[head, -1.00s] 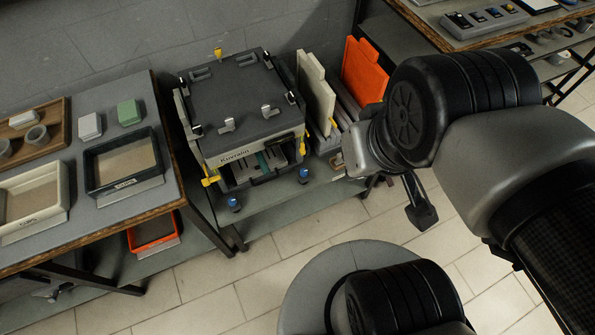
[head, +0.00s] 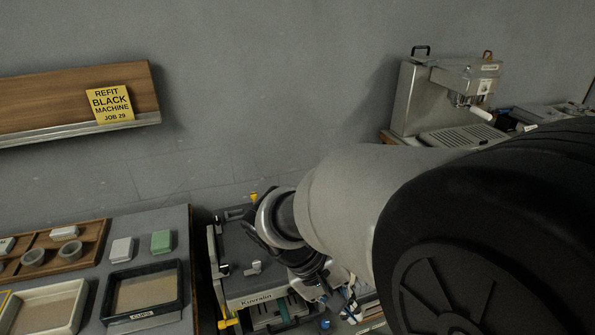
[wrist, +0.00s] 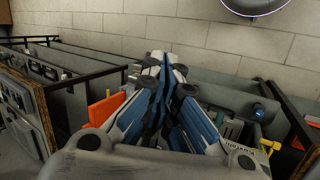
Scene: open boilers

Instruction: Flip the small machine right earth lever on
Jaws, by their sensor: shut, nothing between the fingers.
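The small grey machine (head: 240,270) marked "Kuvrolin" stands low in the middle of the head view, partly covered by my arm. A yellow lever (head: 228,320) shows at its left front corner, and a small yellow part (head: 254,197) stands at its back. Its right side is hidden behind my wrist and gripper, so the right earth lever cannot be made out there. My gripper (head: 350,302) is at the machine's right front, largely hidden in the head view. In the wrist view its blue and white fingers (wrist: 165,68) meet, shut and empty. A yellow part (wrist: 268,147) shows to their right.
A table with a black tray (head: 181,290), a cream tray (head: 82,312) and a wooden tray (head: 103,240) stands at the left. A larger coffee machine (head: 425,100) stands at the right rear. An orange panel (wrist: 105,108) is left of my fingers.

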